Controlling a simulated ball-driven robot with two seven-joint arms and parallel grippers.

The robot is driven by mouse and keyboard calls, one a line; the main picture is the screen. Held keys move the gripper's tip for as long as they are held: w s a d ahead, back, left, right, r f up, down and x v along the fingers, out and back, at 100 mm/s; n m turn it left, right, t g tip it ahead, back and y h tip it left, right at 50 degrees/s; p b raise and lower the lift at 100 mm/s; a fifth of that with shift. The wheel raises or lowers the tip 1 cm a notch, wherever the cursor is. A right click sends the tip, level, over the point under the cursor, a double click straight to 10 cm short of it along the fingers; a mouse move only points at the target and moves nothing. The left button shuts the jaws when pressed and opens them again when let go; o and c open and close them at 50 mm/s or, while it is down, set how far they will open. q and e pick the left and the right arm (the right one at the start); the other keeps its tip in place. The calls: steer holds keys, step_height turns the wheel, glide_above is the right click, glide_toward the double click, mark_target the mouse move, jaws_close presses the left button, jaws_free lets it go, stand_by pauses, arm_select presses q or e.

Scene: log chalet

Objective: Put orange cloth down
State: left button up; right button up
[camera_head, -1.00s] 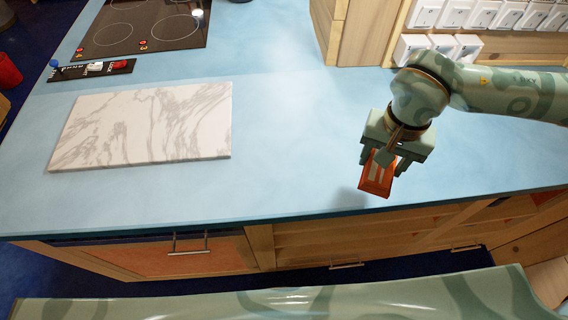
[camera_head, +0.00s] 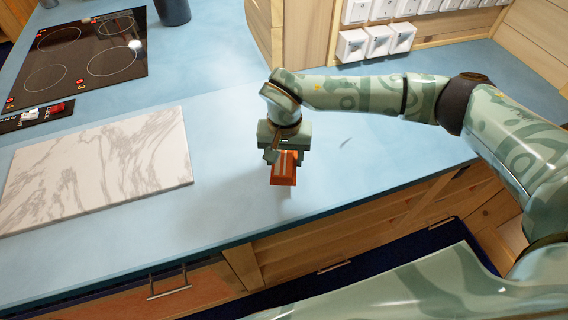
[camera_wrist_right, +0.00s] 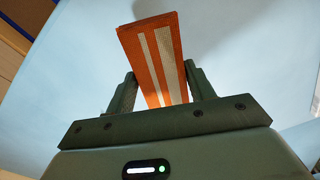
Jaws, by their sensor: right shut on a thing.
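The orange cloth (camera_head: 284,169) has pale stripes and looks like a stiff folded piece. My right gripper (camera_head: 283,155) is shut on it, above the blue counter (camera_head: 215,215) near its front edge. In the right wrist view the cloth (camera_wrist_right: 156,58) sits between the two fingers of my right gripper (camera_wrist_right: 160,88), and its far end extends past them. A faint shadow lies on the counter below the cloth; I cannot tell how large the gap is. My left gripper is not in view.
A white marble board (camera_head: 95,168) lies on the counter to the left. Behind it are a black cooktop (camera_head: 82,58) and a dark pot (camera_head: 173,10). White boxes (camera_head: 376,42) stand at the back right. The counter around the cloth is clear.

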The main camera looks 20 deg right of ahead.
mark_target(284, 165)
step_height(284, 165, down, 3)
steer(key=shift+a+r, duration=0.1)
steer(key=shift+f, duration=0.2)
steer(key=shift+f, duration=0.1)
steer(key=o, duration=1)
steer(key=shift+r, duration=0.25)
step_height(284, 165, up, 12)
steer(key=shift+f+p, duration=0.1)
steer(key=shift+p, duration=0.5)
